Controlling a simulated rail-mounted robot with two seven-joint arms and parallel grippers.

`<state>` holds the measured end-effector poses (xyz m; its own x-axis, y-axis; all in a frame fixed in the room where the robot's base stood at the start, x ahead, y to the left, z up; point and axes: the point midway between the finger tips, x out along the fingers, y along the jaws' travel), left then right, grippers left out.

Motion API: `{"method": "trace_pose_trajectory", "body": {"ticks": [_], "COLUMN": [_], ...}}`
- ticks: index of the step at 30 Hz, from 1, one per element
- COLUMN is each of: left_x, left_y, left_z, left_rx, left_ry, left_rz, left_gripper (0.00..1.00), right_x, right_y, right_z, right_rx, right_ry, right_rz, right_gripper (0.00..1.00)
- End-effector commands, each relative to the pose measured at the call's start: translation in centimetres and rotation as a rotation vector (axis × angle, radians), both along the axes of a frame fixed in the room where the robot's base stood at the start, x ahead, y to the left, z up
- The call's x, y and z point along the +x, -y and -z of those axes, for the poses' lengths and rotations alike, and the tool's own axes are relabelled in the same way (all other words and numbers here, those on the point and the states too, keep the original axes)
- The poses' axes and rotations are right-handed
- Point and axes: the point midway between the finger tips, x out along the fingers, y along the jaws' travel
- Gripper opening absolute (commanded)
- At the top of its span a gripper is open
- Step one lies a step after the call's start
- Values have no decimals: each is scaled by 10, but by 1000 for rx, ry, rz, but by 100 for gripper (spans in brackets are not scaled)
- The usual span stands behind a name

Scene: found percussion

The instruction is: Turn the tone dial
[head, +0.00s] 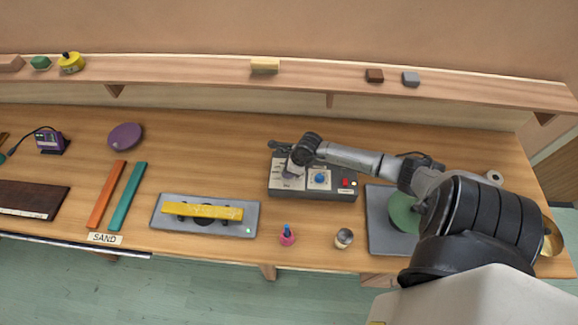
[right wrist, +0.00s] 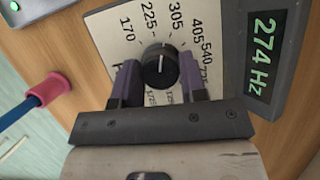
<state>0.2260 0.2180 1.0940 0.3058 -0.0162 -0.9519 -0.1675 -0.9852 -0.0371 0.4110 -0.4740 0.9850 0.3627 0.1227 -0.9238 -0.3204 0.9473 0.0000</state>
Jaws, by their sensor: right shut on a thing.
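The tone dial (right wrist: 160,67) is a round black knob with a white pointer line. It sits on a pale panel (right wrist: 112,35) marked with numbers such as 170, 225, 305 and 405. My right gripper (right wrist: 160,76) has its two purple fingers on either side of the dial, shut on it. A green readout (right wrist: 262,57) beside the panel shows 274 Hz. My left gripper is not in view.
A shelf (head: 200,73) runs behind.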

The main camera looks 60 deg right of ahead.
Motion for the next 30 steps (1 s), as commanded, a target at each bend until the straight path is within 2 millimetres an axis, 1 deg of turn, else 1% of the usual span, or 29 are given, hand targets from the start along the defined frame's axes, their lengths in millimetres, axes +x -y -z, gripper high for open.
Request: {"method": "trace_pose_trajectory", "body": {"ticks": [1,9,15,27,28,30], "left_x": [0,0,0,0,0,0], "left_y": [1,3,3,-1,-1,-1], "left_z": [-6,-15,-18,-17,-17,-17], "left_rx": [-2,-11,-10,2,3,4], "left_ry": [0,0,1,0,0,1], "left_rz": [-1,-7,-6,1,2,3], "left_gripper": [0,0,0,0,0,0], "right_x": [0,0,0,0,0,0], "right_y": [-1,-1,-1,-1,-1,-1], "right_z": [-3,-2,-1,0,0,0], "right_rx": [1,-1,1,0,0,0], "right_ry": [-1,-1,0,0,0,0], "right_rz": [26,143,179,184,184,184], "right_gripper": [15,15,15,15,41,48]}}
